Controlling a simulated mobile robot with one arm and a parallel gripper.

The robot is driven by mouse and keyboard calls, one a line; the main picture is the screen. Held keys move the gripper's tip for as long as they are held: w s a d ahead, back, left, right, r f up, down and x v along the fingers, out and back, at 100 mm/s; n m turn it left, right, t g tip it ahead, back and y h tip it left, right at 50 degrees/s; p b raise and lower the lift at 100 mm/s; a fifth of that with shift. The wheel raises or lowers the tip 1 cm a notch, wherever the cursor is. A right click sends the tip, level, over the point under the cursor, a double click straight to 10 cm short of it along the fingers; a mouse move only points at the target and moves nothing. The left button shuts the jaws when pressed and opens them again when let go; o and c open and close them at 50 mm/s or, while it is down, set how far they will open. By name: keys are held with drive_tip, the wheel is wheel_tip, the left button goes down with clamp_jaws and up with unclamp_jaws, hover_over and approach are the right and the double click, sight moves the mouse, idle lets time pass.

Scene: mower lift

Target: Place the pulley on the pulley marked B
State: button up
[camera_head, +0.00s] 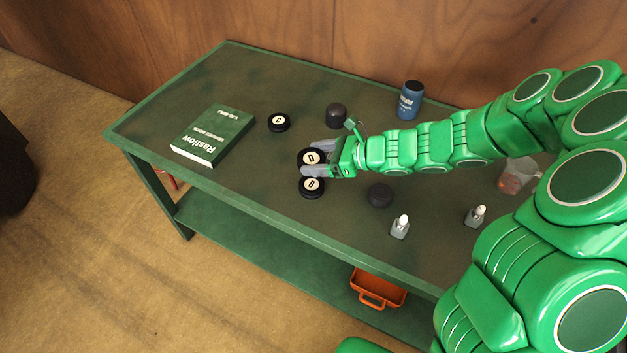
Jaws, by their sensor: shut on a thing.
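My gripper (312,159) reaches in from the right over the bench. Its two grey fingers are shut on a black pulley (309,163) with a pale round label that looks like a D. Another black pulley (311,187) lies just in front of the held one. Its pale label looks like a B or a D; the letter is too small to be sure. A third black pulley (278,122), labelled with what looks like a C, lies farther back to the left. I cannot tell how high the held pulley is above the bench.
The green bench (262,191) also holds a green book (213,134) at left, a blue can (410,100), dark round knobs (336,116) (380,195), small dropper bottles (400,227) (475,216) and a clear cup (516,177). An orange bin (378,288) sits on the lower shelf.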

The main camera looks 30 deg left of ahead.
sight(317, 184)
drive_tip(key=shift+f, duration=3.8)
drive_tip(key=shift+f, duration=0.1)
drive_tip(key=o, duration=1.3)
drive_tip(key=shift+c, duration=0.2)
drive_tip(key=v, duration=1.2)
